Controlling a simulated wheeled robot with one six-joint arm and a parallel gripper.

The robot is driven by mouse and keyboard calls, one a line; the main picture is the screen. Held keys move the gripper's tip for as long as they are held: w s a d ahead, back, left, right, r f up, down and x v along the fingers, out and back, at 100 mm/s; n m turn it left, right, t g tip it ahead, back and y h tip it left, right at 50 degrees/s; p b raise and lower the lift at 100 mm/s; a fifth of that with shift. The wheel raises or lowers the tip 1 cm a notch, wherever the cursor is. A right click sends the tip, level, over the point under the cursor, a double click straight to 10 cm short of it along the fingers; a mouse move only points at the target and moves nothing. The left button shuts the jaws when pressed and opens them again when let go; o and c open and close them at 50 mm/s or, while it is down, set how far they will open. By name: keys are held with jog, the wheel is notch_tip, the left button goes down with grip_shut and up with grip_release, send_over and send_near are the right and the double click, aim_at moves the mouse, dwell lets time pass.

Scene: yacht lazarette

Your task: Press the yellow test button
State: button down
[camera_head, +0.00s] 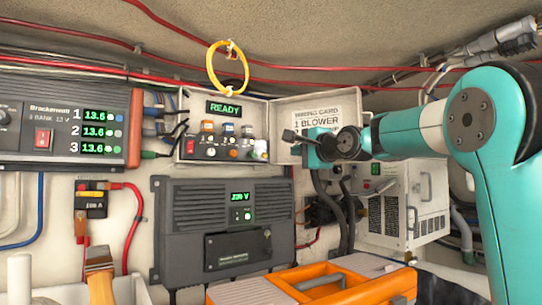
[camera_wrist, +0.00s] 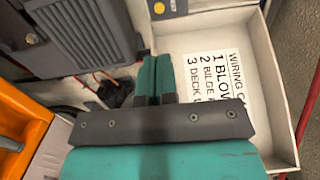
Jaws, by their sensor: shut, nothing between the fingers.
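An open white box (camera_head: 174,153) on the wall holds a small panel with a green READY display (camera_head: 224,108). A small round orange-yellow button (camera_head: 233,153) sits in the panel's lower row. In the wrist view, a round yellow button (camera_wrist: 158,8) shows at the top edge on a dark plate. My gripper (camera_head: 290,136) is shut and empty. It is in front of the open lid, to the right of the button and apart from it in the picture. Its closed teal fingers (camera_wrist: 155,72) point toward the box in the wrist view.
The lid carries a wiring card (camera_head: 332,122). A grey 230 V unit (camera_head: 190,225) is below the box, and a three-bank charger (camera_head: 60,120) is at left. A yellow ring (camera_head: 210,68) hangs above. An orange toolbox (camera_head: 385,288) stands in front.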

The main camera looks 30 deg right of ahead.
aim_at(266, 155)
jog(key=w+p, duration=0.2)
jog(key=w, duration=0.2)
jog(key=w+p, duration=0.2)
jog(key=w, duration=0.2)
jog(key=w+p, duration=0.3)
jog(key=w, duration=0.1)
jog(key=shift+w+a+r, duration=0.1)
jog(key=shift+a+r, duration=0.1)
jog(key=shift+a, duration=0.05)
jog(key=shift+w+f, duration=0.25)
jog(key=shift+w, duration=0.4)
